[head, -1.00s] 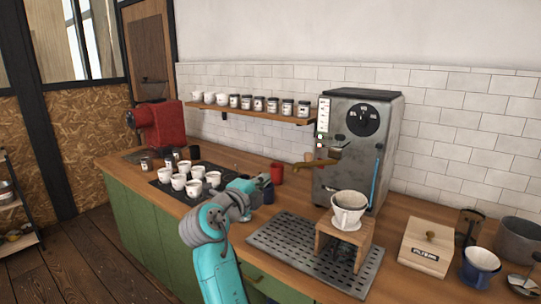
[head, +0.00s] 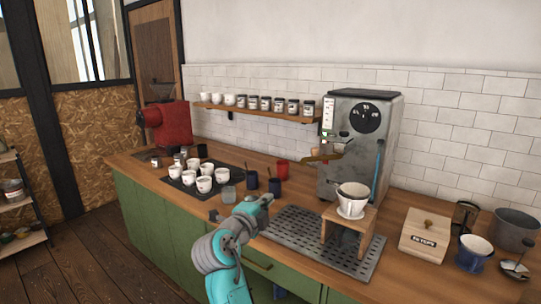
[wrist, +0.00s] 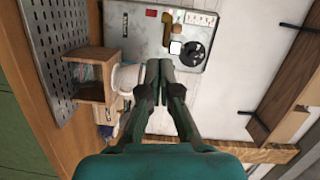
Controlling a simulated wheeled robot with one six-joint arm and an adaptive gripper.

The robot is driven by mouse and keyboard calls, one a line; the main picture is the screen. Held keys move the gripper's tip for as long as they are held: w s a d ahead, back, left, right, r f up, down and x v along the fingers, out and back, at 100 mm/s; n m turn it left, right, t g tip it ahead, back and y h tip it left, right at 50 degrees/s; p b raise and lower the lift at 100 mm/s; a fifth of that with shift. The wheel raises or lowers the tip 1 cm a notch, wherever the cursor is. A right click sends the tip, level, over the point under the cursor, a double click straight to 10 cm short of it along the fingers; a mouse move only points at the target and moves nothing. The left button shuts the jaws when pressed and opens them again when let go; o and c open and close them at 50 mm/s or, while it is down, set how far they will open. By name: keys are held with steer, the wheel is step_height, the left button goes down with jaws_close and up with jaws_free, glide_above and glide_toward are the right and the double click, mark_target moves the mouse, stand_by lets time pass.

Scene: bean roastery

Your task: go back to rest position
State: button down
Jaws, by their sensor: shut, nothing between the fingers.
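My gripper (wrist: 160,70) is shut with nothing between its fingers, as the wrist view shows. Its fingers point towards the grey coffee machine (wrist: 188,30), with a visible gap of room beyond the tips. In the head view my teal arm rises from the bottom edge, and its end is above the counter's front part, left of the drip tray (head: 300,232). The fingertips are too small to make out clearly there.
A wooden stand (head: 349,228) with a white dripper (head: 352,198) is right of my arm. White cups (head: 205,184), a glass (head: 228,194), dark cups (head: 274,186) and a red cup (head: 282,170) are behind it. The floor (head: 85,270) at left is clear.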

steer(key=s+d+f+n+y, duration=0.1)
steer(key=s+d+f+n, duration=0.15)
steer(key=f, duration=0.45)
steer(key=s+d+f+n+y, duration=0.1)
steer(key=s+d+f+n, duration=0.15)
steer(key=f, duration=0.55)
steer(key=s+d+f+n+y, duration=0.2)
steer(key=s+f+n, duration=0.1)
steer(key=f, duration=0.4)
steer(key=s+d+f+n+y, duration=0.1)
steer(key=s+d+f+n, duration=0.2)
steer(key=s+f, duration=0.4)
steer(key=s+d+f+n+y, duration=0.1)
steer(key=s+d+f+n, duration=0.15)
steer(key=s+f, duration=0.45)
steer(key=s+d+f+n+g+y, duration=0.1)
steer(key=s+d+n, duration=0.1)
steer(key=s, duration=0.9)
steer(key=s+d+f+n+y, duration=0.1)
steer(key=s+d+n, duration=0.15)
steer(key=s, duration=0.85)
steer(key=s+d+r+n, duration=0.1)
steer(key=s+r, duration=0.4)
steer(key=s, duration=0.4)
steer(key=s+d+r+n+h, duration=0.1)
steer(key=s+r+n, duration=0.1)
steer(key=s+r, duration=0.4)
steer(key=s, duration=0.4)
steer(key=shift+d, duration=0.35)
steer(key=shift+w, duration=0.1)
